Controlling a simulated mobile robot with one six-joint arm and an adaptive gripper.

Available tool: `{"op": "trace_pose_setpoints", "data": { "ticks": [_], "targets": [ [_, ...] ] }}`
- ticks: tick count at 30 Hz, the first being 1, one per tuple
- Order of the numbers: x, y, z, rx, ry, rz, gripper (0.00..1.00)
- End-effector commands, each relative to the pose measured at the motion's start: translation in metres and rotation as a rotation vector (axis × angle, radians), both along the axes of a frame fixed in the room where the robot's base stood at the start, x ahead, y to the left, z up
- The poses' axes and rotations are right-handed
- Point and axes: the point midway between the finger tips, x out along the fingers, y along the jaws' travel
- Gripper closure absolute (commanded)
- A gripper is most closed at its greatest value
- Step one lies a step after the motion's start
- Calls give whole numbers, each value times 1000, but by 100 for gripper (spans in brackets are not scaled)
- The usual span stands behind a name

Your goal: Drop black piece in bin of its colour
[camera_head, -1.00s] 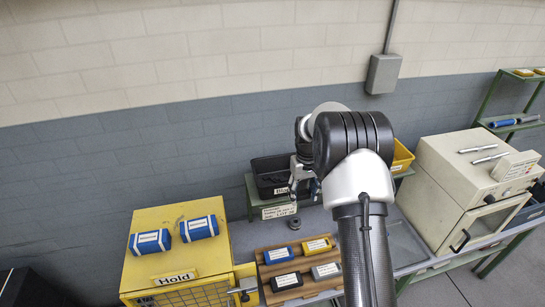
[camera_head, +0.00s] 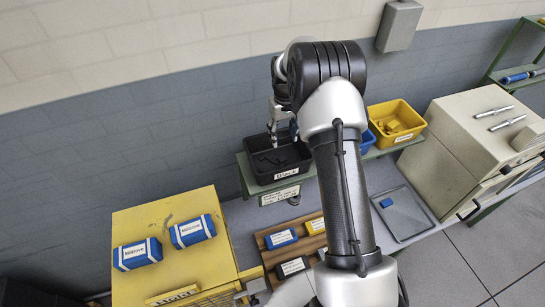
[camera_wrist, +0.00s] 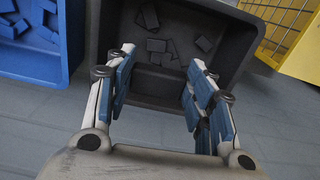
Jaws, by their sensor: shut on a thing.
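The black bin (camera_head: 264,178) stands on the green rack and carries a label reading "Black". My gripper (camera_head: 283,135) is above it in the head view. In the wrist view, the blue-padded fingers of my gripper (camera_wrist: 160,85) point into the black bin (camera_wrist: 242,55), where several small black pieces (camera_wrist: 156,46) lie on the floor. The finger pads stand apart from each other.
A yellow bin (camera_head: 418,126) with yellow pieces and a blue bin (camera_head: 370,139) stand to the right. The blue bin (camera_wrist: 68,45) is at left in the wrist view. Below are a wooden rack (camera_head: 265,243) with labelled blocks and a grey tray (camera_head: 405,222).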

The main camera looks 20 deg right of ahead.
Motion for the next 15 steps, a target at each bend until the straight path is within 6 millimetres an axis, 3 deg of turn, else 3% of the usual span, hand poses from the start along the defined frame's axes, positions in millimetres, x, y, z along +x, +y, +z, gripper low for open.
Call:
{"op": "trace_pose_setpoints", "data": {
  "ticks": [6, 15],
  "targets": [
    [0, 0, -29, 0, 1, 0, 74],
    [0, 0, -37, 0, 0, 0, 74]
  ]
}}
